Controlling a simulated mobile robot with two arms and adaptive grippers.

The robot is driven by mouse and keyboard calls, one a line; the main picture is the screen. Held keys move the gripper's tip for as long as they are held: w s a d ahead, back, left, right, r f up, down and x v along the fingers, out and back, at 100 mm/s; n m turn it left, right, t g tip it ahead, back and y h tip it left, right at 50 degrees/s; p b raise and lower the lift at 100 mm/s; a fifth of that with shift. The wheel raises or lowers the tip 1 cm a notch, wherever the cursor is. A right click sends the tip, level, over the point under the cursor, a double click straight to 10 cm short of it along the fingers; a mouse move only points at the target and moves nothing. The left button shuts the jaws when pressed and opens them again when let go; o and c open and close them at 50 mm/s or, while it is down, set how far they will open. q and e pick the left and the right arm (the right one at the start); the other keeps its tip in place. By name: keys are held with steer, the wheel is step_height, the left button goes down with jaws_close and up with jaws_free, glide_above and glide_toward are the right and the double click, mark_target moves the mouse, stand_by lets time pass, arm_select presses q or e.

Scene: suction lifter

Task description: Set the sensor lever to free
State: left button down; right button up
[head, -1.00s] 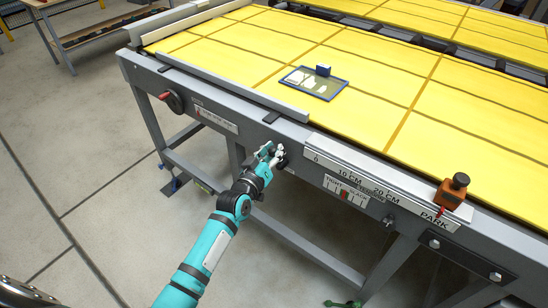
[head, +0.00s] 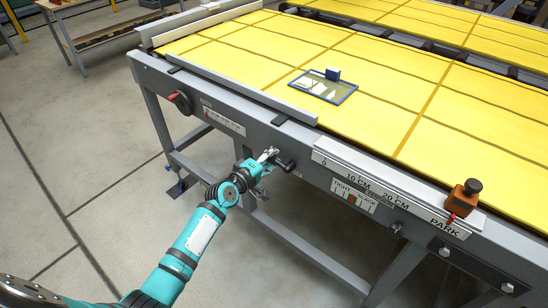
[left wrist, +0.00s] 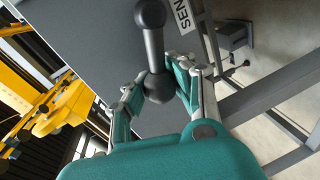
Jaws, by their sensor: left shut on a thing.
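The sensor lever (head: 287,165) is a dark lever on the grey front rail of the yellow-topped table in the head view. In the left wrist view it is a black rod (left wrist: 154,48) with rounded ends, the nearer one a ball between my fingers. My left gripper (head: 268,156) is at the lever in the head view. In the left wrist view my left gripper (left wrist: 158,88) is shut on the lever's ball, one finger on each side. A label starting "SEN" (left wrist: 184,14) is partly visible beside the lever. My right gripper is not in view.
A red-handled knob (head: 178,100) is on the rail at left. A scale plate (head: 385,193) and an orange block with a black knob (head: 464,198) are at right. A blue-framed tray (head: 323,88) lies on the yellow top (head: 380,60). The floor in front is open.

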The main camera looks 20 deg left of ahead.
arm_select(q)
steer(key=shift+s+a+f+n+b, duration=0.15)
steer(key=shift+f+n+b, duration=0.2)
steer(key=shift+f+n, duration=0.5)
steer(key=shift+f, duration=0.1)
steer(key=c, duration=1.5)
jaws_free()
steer(key=o, duration=0.5)
steer(key=shift+s+a+r, duration=0.15)
steer(key=shift+r, duration=0.1)
steer(key=v, duration=1.1)
steer(key=shift+s+a+r, duration=0.2)
steer(key=shift+s+a, duration=0.1)
